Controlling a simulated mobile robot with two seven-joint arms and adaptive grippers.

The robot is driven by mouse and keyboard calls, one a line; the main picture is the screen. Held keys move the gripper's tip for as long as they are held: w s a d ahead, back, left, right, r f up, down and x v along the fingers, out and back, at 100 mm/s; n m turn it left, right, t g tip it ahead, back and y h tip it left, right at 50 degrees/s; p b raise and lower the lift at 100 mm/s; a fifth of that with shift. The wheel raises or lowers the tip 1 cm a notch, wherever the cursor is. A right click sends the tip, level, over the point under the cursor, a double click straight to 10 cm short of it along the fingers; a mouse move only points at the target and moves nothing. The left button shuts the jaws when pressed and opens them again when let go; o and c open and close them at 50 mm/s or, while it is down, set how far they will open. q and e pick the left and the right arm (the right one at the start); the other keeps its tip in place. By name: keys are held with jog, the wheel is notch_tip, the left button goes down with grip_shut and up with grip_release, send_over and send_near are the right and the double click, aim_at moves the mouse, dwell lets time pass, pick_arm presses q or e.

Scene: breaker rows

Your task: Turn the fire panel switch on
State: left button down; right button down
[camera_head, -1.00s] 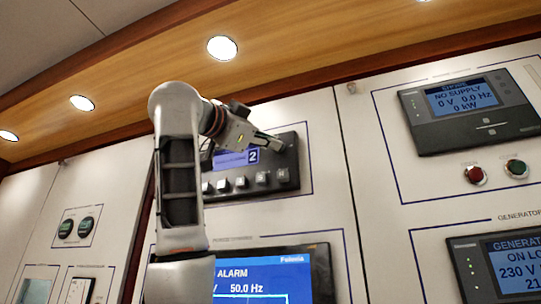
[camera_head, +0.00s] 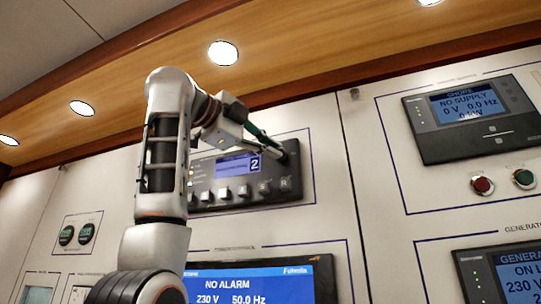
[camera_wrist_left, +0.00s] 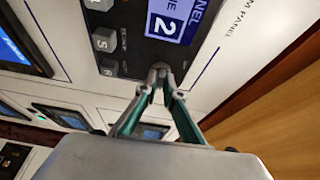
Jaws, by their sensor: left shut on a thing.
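The fire panel (camera_head: 238,200) is a dark wall unit with a blue screen showing a 2 and a row of grey buttons. It is also in the left wrist view (camera_wrist_left: 130,58), seen turned. Its switch, a small grey knob (camera_wrist_left: 160,67), sits at the panel's end near the screen. My left gripper (camera_head: 281,154) reaches the panel's upper right corner, where its tips largely hide the knob. In the left wrist view the green-grey fingers (camera_wrist_left: 158,82) converge and are shut on the knob. My right gripper is not in view.
Below is a larger screen (camera_head: 262,283) reading NO ALARM. To the right are a supply unit (camera_head: 470,140), a red button (camera_head: 482,186) and a green button (camera_head: 524,179). A wooden overhang (camera_head: 300,60) with round lamps runs above the panels.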

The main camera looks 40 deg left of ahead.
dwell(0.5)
pick_arm(q)
jog(key=c, duration=2.2)
grip_release()
jog(key=shift+o, duration=0.2)
jog(key=shift+s, duration=0.1)
jog(key=s+a, duration=0.2)
jog(key=s, duration=0.9)
jog(key=shift+s, duration=0.35)
